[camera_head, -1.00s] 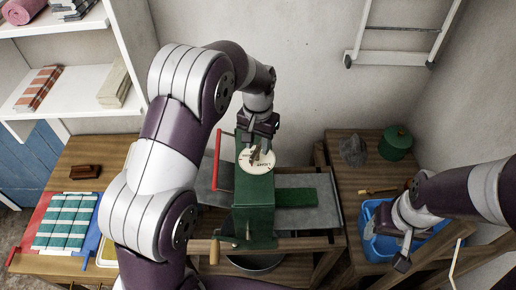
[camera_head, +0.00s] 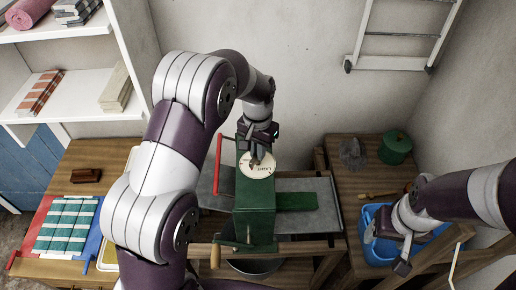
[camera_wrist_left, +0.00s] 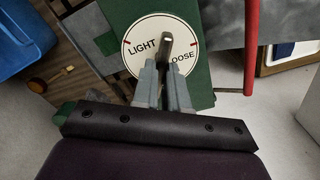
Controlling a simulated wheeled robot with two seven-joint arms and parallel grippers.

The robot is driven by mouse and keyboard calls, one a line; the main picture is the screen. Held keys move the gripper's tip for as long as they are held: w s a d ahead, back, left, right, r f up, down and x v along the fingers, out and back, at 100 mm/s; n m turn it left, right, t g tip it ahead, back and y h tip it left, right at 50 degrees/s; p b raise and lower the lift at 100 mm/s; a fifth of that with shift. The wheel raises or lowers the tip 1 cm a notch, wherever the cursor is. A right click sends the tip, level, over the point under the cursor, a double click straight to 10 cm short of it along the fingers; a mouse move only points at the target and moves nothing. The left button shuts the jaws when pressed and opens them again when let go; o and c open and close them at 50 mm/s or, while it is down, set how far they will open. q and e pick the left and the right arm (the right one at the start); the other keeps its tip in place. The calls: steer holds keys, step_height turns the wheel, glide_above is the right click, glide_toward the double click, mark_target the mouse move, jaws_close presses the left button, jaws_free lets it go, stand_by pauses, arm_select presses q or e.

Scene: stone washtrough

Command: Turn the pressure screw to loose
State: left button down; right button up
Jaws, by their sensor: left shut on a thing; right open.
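The pressure screw's round white dial (camera_head: 258,170) sits on top of the green mangle frame (camera_head: 254,205). In the left wrist view the dial (camera_wrist_left: 140,65) reads "LIGHT" on the left and "LOOSE", partly covered, on the right, with red marks near its rim. A short metal screw handle (camera_wrist_left: 165,45) stands over the dial's middle. My left gripper (camera_head: 254,158) is above the dial, shut on this handle; its grey fingertips (camera_wrist_left: 163,66) show on either side of it. My right gripper (camera_head: 386,248) is open and empty over the blue tub, away from the screw.
A red bar (camera_head: 217,163) stands left of the frame, and a wooden crank handle (camera_head: 215,256) sticks out at its front. A blue tub (camera_head: 372,246), green pot (camera_head: 395,147) and grey lump (camera_head: 353,153) are on the right. Folded checked cloth (camera_head: 66,226) lies left.

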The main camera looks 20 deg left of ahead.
arm_select(q)
steer(key=m, duration=1.1)
steer(key=shift+m, duration=0.3)
stand_by(0.3)
steer(key=c, duration=1.3)
jaws_free()
steer(key=shift+o, duration=0.7)
steer(key=shift+a, duration=0.1)
steer(key=shift+r, duration=0.1)
